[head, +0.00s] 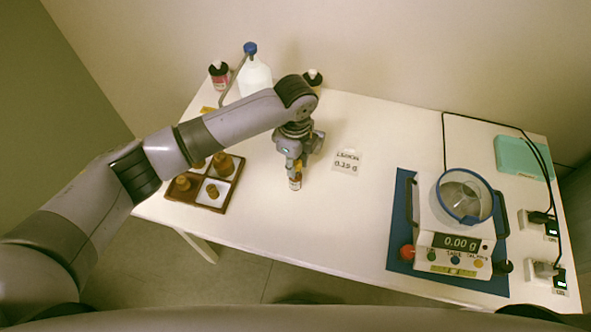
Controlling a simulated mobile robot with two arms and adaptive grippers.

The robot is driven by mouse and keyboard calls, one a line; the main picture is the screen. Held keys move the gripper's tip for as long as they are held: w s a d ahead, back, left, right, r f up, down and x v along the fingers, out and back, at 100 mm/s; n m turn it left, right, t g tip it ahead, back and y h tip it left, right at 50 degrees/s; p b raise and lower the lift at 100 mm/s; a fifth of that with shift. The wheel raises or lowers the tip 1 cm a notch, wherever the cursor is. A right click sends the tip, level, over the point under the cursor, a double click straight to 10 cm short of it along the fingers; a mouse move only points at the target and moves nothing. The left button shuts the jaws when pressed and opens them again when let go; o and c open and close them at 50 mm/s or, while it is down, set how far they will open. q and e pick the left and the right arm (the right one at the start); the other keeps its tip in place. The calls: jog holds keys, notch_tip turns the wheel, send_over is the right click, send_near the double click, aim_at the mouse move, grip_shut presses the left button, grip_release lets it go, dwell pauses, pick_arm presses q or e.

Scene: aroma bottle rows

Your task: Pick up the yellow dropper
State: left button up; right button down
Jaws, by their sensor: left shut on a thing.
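My left gripper (294,168) points down over the middle-left of the table, its fingers shut around the top of a small amber bottle (295,184) with a pale label. The yellow dropper at its top is hidden between the fingers, so its colour cannot be made out. The bottle looks upright and at or just above the table; I cannot tell whether it touches. My right gripper is not in view.
A brown compartment tray (209,207) with several amber bottles is left of the gripper. A paper card (347,162) reading 0.25 g lies to the right. A scale (456,241) reads 0.00 g on a blue mat (400,220). A blue-capped bottle (254,76) stands behind.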

pick_arm(q)
jog(key=shift+r, duration=0.15)
notch_tip(320, 180, up, 20)
jog(key=b, duration=0.1)
jog(key=shift+b, duration=0.35)
dwell(0.4)
